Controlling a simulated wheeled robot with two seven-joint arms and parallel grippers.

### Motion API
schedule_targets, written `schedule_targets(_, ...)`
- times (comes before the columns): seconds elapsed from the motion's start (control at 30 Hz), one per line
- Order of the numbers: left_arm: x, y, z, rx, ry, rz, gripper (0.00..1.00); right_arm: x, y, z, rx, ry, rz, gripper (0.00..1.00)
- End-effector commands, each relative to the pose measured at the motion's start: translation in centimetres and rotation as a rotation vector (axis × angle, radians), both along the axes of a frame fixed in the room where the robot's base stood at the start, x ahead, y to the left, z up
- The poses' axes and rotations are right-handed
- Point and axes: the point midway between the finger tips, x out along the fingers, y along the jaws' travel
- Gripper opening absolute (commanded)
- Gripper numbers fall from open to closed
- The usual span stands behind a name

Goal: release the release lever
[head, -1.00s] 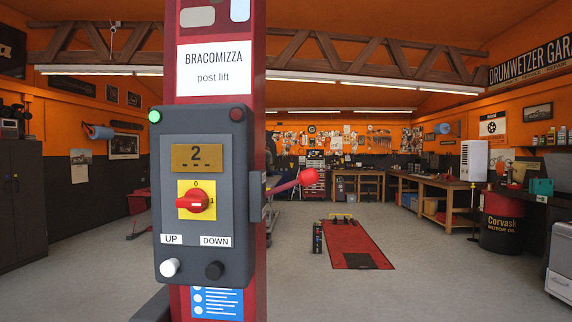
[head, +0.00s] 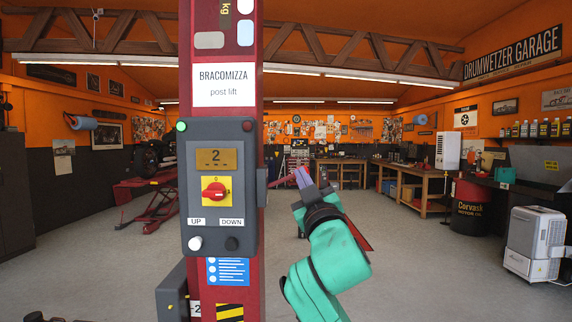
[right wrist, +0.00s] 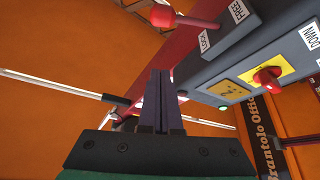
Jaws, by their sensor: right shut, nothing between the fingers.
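The release lever (right wrist: 188,20) sticks out from the side of the grey control box (head: 220,133) and ends in a red knob (right wrist: 163,16). In the right wrist view its root lies between labels reading FREE (right wrist: 238,11) and LOCK (right wrist: 208,39). In the head view only part of its reddish shaft (head: 282,181) shows; my gripper covers its end. My right gripper (head: 302,178) is beside the lever's outer end. In the right wrist view its fingers (right wrist: 160,74) are shut and empty, with a gap in the picture between tips and knob. My left gripper is not seen.
The box hangs on a red lift post (head: 220,40) and carries a red rotary switch (head: 215,191), a white UP button (head: 195,243) and a black DOWN button (head: 232,243). Workbenches (head: 405,185) and an oil drum (head: 471,205) stand farther back.

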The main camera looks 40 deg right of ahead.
Motion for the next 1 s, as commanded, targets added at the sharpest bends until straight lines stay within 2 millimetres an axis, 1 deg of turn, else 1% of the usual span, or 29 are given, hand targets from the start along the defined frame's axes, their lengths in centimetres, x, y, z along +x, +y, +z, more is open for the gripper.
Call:
schedule_targets(0.03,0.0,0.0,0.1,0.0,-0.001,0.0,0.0,-0.6,0.1,0.7,-0.003,-0.015,-0.002,0.0)
schedule_targets(0.1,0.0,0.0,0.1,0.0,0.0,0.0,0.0,-0.9,0.2,1.0,-0.006,-0.023,-0.003,0.0)
schedule_targets(0.33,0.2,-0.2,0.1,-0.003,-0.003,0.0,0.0,-0.8,0.2,0.9,-0.005,-0.02,-0.003,0.0)
schedule_targets(0.47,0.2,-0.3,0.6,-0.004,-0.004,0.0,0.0,-0.2,-0.1,1.4,-0.004,-0.019,-0.004,0.0)
schedule_targets(0.57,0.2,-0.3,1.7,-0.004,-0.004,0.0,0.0,1.1,-0.7,2.3,-0.005,-0.018,-0.006,0.0)
schedule_targets(0.93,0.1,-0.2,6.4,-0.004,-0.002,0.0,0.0,7.7,-3.7,6.0,-0.004,-0.017,-0.003,0.0)
schedule_targets(1.0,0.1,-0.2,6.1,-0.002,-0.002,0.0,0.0,7.5,-4.2,3.8,-0.004,-0.012,-0.003,0.0)
